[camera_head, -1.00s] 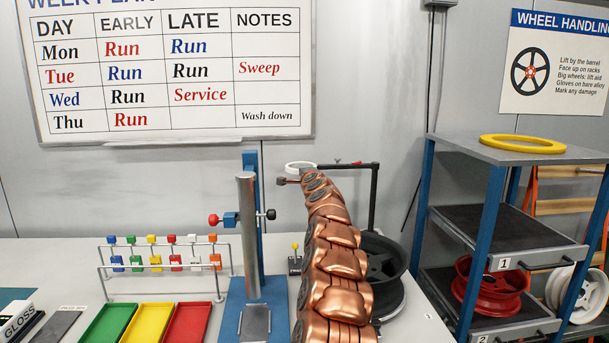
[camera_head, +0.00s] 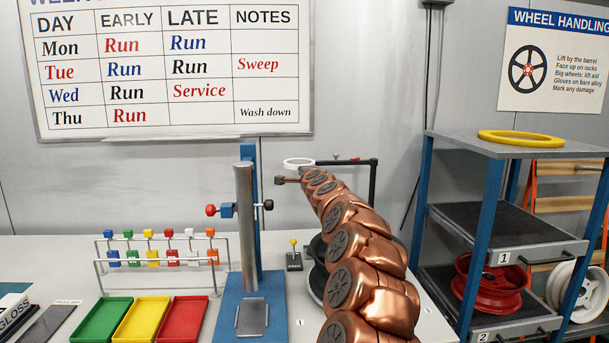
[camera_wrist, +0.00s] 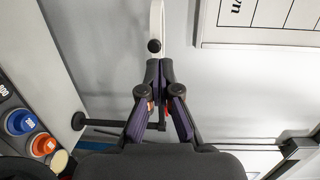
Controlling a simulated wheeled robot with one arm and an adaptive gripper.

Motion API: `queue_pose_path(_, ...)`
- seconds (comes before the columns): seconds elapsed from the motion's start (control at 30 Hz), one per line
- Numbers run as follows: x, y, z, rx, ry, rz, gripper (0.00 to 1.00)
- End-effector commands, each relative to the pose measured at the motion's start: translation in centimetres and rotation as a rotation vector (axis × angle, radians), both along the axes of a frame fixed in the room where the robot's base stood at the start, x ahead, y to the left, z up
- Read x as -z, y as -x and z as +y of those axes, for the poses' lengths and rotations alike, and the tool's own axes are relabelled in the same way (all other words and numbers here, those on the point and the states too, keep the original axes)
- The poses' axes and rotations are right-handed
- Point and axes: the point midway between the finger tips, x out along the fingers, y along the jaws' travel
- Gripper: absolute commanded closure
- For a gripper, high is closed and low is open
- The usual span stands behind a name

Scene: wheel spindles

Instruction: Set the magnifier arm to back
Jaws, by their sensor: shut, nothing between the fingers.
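The magnifier shows in the head view as a pale ring (camera_head: 298,163) on a thin dark horizontal arm (camera_head: 340,162), which reaches left from the top of a black post (camera_head: 373,185). A small red part sits on the arm. In the wrist view, part of the pale ring (camera_wrist: 157,18) and a black knob (camera_wrist: 154,46) lie just beyond my fingertips. My gripper (camera_wrist: 158,68) is shut and empty, with its tips close below the knob; I cannot tell if they touch. The post (camera_wrist: 105,123) crosses behind the fingers. My own arm hides my gripper in the head view.
A blue stand with a metal column (camera_head: 246,225) is left of my arm. A small yellow-topped lever (camera_head: 294,255) stands between them. A dark wheel (camera_head: 316,275) is partly behind my arm. Coloured trays (camera_head: 142,320) and a tag rack lie left. A shelf rack (camera_head: 490,205) stands right.

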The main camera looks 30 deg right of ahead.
Motion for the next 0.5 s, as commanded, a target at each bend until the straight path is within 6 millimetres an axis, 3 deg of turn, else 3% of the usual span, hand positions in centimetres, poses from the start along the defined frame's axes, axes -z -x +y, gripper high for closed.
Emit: queue_pose_path(0.5, -0.4, 4.0, 1.6, 0.0, 0.0, -0.001, 1.0)
